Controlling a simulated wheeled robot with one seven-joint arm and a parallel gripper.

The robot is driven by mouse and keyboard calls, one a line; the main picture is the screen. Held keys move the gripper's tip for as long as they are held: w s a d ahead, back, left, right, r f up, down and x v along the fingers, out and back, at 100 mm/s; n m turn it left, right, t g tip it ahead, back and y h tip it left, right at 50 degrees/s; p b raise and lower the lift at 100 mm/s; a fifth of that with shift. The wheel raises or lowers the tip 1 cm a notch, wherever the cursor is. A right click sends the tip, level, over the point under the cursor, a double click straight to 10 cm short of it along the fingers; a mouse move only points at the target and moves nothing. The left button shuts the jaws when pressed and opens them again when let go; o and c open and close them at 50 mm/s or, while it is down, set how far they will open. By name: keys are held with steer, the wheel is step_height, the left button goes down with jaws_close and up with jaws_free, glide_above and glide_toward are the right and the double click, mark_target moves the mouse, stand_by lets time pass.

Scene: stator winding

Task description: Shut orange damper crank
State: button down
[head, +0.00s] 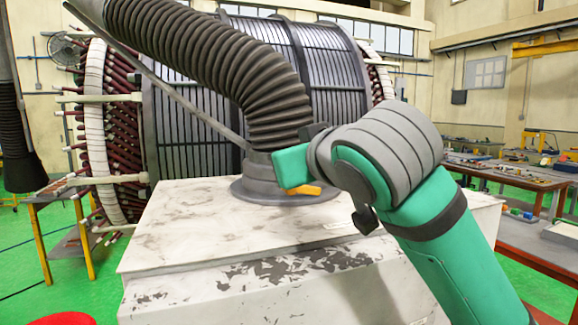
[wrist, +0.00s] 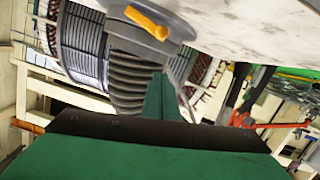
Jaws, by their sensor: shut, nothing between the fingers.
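The orange damper crank (head: 304,190) is a short lever on the grey collar (head: 262,184) at the foot of a ribbed duct. In the head view it shows just below my gripper (head: 288,168), which partly hides the collar. In the wrist view the scene is tilted and nearly upside down, and the whole crank (wrist: 147,21) shows on the collar's side. My gripper (wrist: 158,85) is shut and empty, its green fingers together. The fingertips appear close to the crank but apart from it in the wrist view; contact cannot be told from the head view.
The ribbed grey duct (head: 215,62) rises up and left from the collar. The collar stands on a worn white cabinet (head: 190,215) whose left top is clear. A large stator (head: 335,60) stands behind. Workbenches with tools (head: 500,172) are at the right.

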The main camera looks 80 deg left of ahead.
steer(key=v, duration=0.5)
steer(key=shift+w+d, duration=0.15)
stand_by(0.4)
